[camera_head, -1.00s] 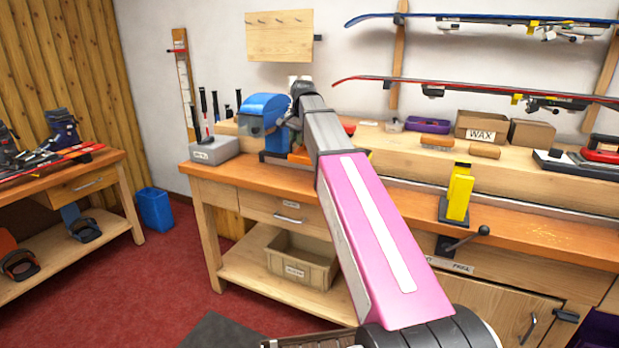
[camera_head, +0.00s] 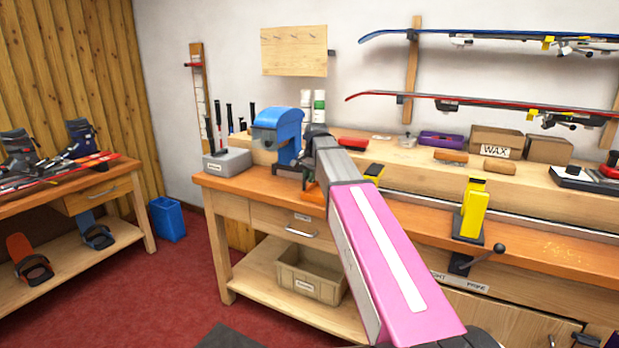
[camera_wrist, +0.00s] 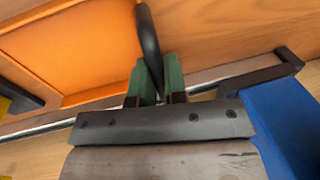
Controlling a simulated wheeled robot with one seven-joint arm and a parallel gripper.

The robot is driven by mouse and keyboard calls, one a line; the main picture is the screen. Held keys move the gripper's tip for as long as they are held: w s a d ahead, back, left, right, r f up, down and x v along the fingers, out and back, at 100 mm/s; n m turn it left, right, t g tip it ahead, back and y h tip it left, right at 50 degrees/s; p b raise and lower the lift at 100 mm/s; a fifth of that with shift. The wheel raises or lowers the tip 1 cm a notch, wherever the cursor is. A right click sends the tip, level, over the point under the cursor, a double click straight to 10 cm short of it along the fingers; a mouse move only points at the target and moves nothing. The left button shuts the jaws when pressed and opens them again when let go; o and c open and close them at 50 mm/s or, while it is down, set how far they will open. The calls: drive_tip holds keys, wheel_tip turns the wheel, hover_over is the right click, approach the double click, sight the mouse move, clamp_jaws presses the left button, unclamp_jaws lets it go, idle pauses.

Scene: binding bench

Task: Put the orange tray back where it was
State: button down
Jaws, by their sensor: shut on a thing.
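The orange tray (camera_wrist: 75,45) fills the upper left of the wrist view. In the head view only a small orange part of it (camera_head: 314,194) shows beside my arm, in front of the blue machine. My gripper (camera_wrist: 156,85) has its green fingertips closed on a dark curved bar at the tray's right side, which looks like its handle. I cannot tell whether the tray touches the bench top.
The blue machine (camera_head: 278,125) stands close behind the tray; its blue side (camera_wrist: 283,120) is right of my gripper. A yellow clamp (camera_head: 472,208) stands on the bench (camera_head: 395,214) to the right. A grey block (camera_head: 227,162) with upright tools is at the left end.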

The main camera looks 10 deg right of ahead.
drive_tip(key=c, duration=1.2)
unclamp_jaws()
drive_tip(key=shift+o, duration=0.2)
wheel_tip(320, 180, up, 12)
drive_tip(key=s+d, duration=0.1)
drive_tip(key=shift+s+d, duration=0.25)
drive_tip(key=shift+s, duration=0.1)
drive_tip(key=shift+f, duration=0.15)
